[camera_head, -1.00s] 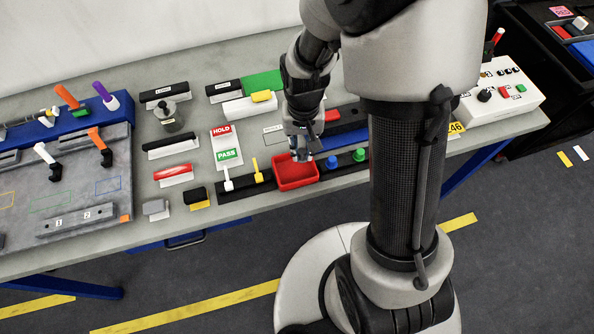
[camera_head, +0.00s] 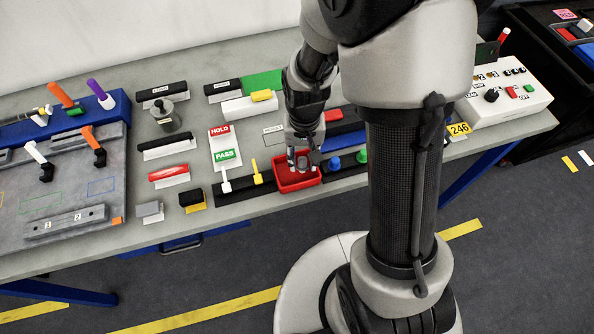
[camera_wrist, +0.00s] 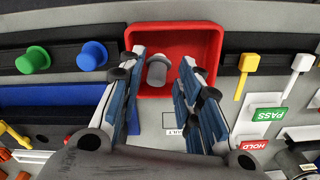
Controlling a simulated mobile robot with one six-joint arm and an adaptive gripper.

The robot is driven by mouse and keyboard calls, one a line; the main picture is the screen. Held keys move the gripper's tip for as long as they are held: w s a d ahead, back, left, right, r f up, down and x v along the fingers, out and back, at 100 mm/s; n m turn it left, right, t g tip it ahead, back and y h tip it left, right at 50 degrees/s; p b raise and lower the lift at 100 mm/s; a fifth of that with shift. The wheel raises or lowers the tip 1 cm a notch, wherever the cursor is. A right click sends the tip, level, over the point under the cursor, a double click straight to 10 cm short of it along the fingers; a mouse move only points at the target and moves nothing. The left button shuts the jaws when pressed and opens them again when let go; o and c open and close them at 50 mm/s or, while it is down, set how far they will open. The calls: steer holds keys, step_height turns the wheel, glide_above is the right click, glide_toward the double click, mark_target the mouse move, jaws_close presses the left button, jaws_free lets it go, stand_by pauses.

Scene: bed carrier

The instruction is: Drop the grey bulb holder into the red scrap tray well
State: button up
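The red scrap tray well (camera_head: 297,186) is at the front edge of the bench, and its rim (camera_wrist: 212,50) fills the top middle of the wrist view. The grey bulb holder (camera_wrist: 156,74) shows inside the tray's outline, tilted, between my fingers. It is nearer the left finger, with a clear gap to the right one; whether it touches the left finger I cannot tell. My gripper (camera_wrist: 161,58) is open, pointing down over the tray. In the head view, my gripper (camera_head: 302,160) is at the tray, and the holder cannot be made out clearly there.
Blue (camera_wrist: 92,56) and green (camera_wrist: 33,60) knobs stand beside the tray. Yellow (camera_wrist: 247,64) and white (camera_wrist: 302,62) levers stand on its other side. HOLD and PASS signs (camera_head: 222,142) and a control box (camera_head: 505,92) are on the bench.

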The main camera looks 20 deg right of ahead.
steer(key=shift+o, duration=0.6)
steer(key=shift+r, duration=0.1)
steer(key=shift+w+r, duration=0.1)
steer(key=shift+r, duration=0.3)
step_height(320, 180, up, 11)
